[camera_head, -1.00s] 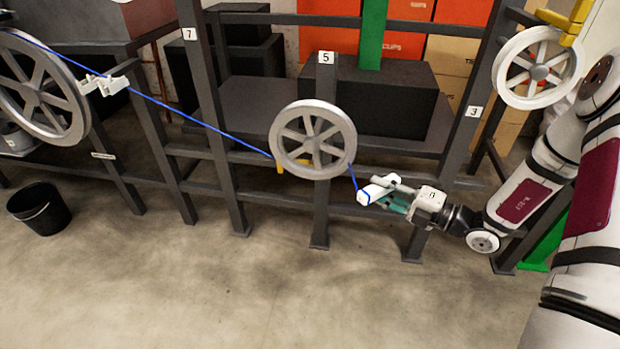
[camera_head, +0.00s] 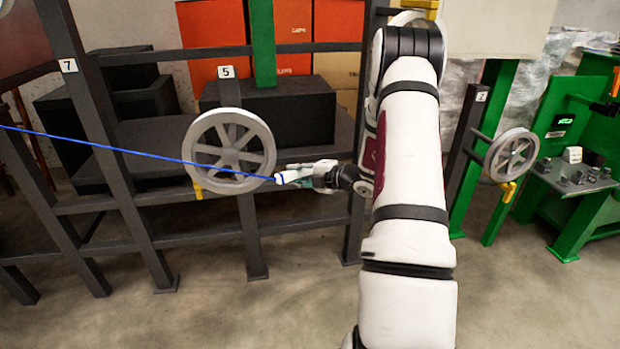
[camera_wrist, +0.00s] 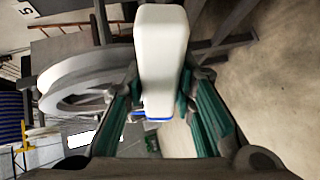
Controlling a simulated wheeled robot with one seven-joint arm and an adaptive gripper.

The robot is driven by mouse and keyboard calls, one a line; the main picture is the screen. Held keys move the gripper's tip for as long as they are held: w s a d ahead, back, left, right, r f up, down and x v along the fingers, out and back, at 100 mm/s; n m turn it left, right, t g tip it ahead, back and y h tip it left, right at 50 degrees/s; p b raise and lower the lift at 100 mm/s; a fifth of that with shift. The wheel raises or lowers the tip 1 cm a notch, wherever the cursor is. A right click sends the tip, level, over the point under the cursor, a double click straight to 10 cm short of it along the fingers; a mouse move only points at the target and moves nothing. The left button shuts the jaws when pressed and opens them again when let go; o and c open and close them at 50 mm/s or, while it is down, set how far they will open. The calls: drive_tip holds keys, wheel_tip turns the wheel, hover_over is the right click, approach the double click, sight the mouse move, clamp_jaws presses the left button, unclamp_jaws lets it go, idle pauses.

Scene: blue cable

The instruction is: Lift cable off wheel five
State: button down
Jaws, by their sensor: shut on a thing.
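Wheel five (camera_head: 229,153), a grey spoked wheel, stands under the plate marked 5 (camera_head: 227,72). The blue cable (camera_head: 120,150) comes in taut from the left edge and crosses in front of the wheel's lower half to my gripper (camera_head: 292,177). My gripper is just right of the wheel, shut on the white cable end block (camera_head: 281,178). In the wrist view, the white block (camera_wrist: 162,50) sits between the green-padded fingers, with a short piece of blue cable (camera_wrist: 155,118) at it. The wheel's rim (camera_wrist: 62,82) is close on the left there.
Dark frame posts and rails stand behind the wheel, with a black box (camera_head: 285,112) on the shelf. Another spoked wheel (camera_head: 511,155) and a green workbench (camera_head: 590,190) are on the right. The floor (camera_head: 200,310) in front is clear.

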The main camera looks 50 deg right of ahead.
drive_tip(key=shift+w+d+f+m+h+b, duration=0.65)
drive_tip(key=shift+w+d+m+h+b, duration=0.8)
drive_tip(key=shift+d, duration=3.2)
wheel_tip(320, 180, down, 14)
drive_tip(key=a+b, duration=0.2)
drive_tip(key=b, duration=1.1)
drive_tip(key=w+a+b, duration=0.4)
drive_tip(key=w+a, duration=0.5)
drive_tip(key=a, duration=0.3)
drive_tip(key=w+a+b, duration=0.4)
drive_tip(key=w+a, duration=0.4)
drive_tip(key=a, duration=0.5)
drive_tip(key=w+a+b, duration=0.4)
drive_tip(key=w+a, duration=0.5)
drive_tip(key=a, duration=0.3)
drive_tip(key=s+a, duration=0.6)
drive_tip(key=s, duration=0.2)
drive_tip(key=shift+s+n, duration=0.3)
drive_tip(key=shift+n, duration=0.05)
drive_tip(key=shift+d+r+y+p, duration=0.1)
drive_tip(key=shift+r+y+p, duration=0.15)
drive_tip(key=shift+p, duration=0.2)
